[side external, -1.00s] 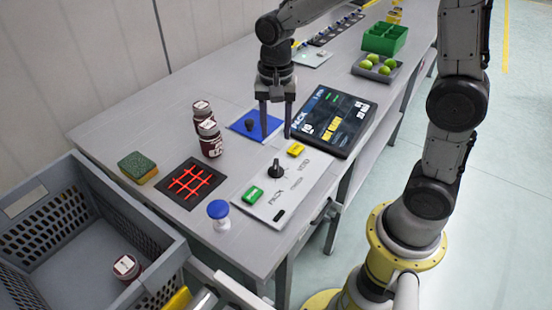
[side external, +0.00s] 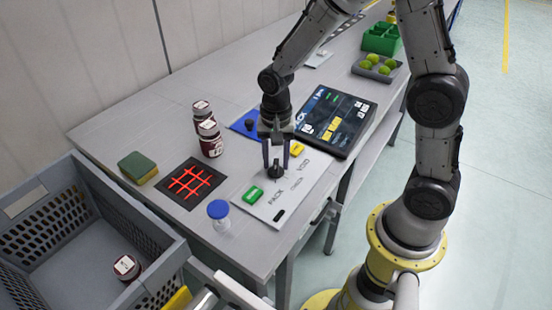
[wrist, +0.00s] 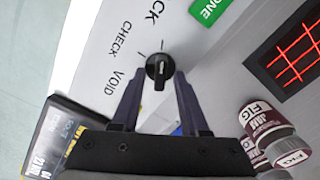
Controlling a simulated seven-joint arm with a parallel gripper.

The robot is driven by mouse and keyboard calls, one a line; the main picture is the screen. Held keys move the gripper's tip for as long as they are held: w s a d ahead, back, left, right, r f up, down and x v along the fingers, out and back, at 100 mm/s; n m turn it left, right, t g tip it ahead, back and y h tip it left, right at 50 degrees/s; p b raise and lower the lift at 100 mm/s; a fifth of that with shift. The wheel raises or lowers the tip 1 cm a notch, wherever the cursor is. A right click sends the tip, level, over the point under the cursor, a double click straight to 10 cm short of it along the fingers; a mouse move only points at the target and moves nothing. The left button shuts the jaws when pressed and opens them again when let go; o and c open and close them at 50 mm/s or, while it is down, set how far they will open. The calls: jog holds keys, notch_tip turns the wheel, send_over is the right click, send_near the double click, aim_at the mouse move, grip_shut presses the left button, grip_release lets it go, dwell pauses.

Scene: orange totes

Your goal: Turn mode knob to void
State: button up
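The black mode knob (side external: 276,171) sits on the white panel (side external: 262,203) at the front of the table. In the wrist view the knob (wrist: 160,69) has a pale pointer line and lies beside the printed words PACK, CHECK and VOID (wrist: 114,81). I cannot tell for certain which word the pointer marks. My gripper (side external: 276,163) is over the knob, pointing down. In the wrist view my gripper (wrist: 160,75) is open, with one finger on each side of the knob and visible gaps between.
A green button (side external: 253,194) and a yellow button (side external: 296,149) sit on the panel. A tablet (side external: 337,119) stands behind right, two jars (side external: 209,138) behind left. A blue-topped stamp (side external: 218,211) and a red-grid pad (side external: 188,183) are to the left.

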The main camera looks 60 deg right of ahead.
grip_shut()
jog(key=shift+n, duration=0.3)
jog(key=n, duration=0.5)
jog(key=shift+w+a+r, duration=0.1)
jog(key=n, duration=0.5)
jog(key=shift+a+n, duration=0.1)
jog(key=shift+n, duration=0.2)
jog(key=n, duration=0.6)
jog(key=shift+a, duration=0.1)
jog(key=n, duration=0.6)
jog(key=shift+a+n, duration=0.1)
jog(key=shift+n, duration=0.2)
